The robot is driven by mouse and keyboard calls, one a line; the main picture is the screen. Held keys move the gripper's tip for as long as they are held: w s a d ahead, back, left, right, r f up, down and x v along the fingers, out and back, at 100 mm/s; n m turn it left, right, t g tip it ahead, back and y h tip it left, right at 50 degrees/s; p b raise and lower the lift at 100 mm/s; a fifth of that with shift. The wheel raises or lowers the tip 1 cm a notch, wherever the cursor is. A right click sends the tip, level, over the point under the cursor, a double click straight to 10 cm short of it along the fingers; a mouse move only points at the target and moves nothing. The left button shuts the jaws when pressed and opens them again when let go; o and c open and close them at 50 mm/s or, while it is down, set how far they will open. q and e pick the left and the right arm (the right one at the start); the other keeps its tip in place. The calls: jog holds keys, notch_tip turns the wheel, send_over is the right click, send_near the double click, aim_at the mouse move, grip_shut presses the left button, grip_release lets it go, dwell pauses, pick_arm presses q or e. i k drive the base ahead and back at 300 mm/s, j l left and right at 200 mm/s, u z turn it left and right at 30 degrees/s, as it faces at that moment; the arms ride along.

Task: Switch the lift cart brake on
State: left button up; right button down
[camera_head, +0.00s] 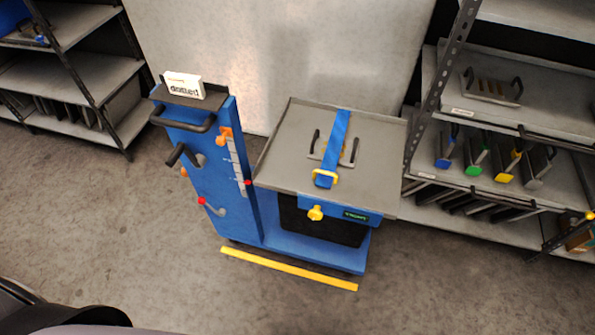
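The blue lift cart (203,187) stands on the floor in the middle of the view, with a grey table plate (283,150) on its right. A small grey lever with a red knob (202,201) sits low on the front of its column. Another red knob (248,183) is at the column's right side, by a pale scale strip. A dark crank handle (182,155) sticks out above. I cannot tell from labels which control is the brake. A yellow knob (316,213) is under the table edge. Neither of my grippers is in view.
A blue strap (335,140) with a yellow buckle crosses a handled plate on the table. A yellow floor line (290,269) runs before the cart. Shelves (480,190) with coloured dies stand right, another rack (80,75) left. The floor in front is clear.

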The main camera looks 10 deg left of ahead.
aim_at(202, 200)
jog(key=u, duration=1.3)
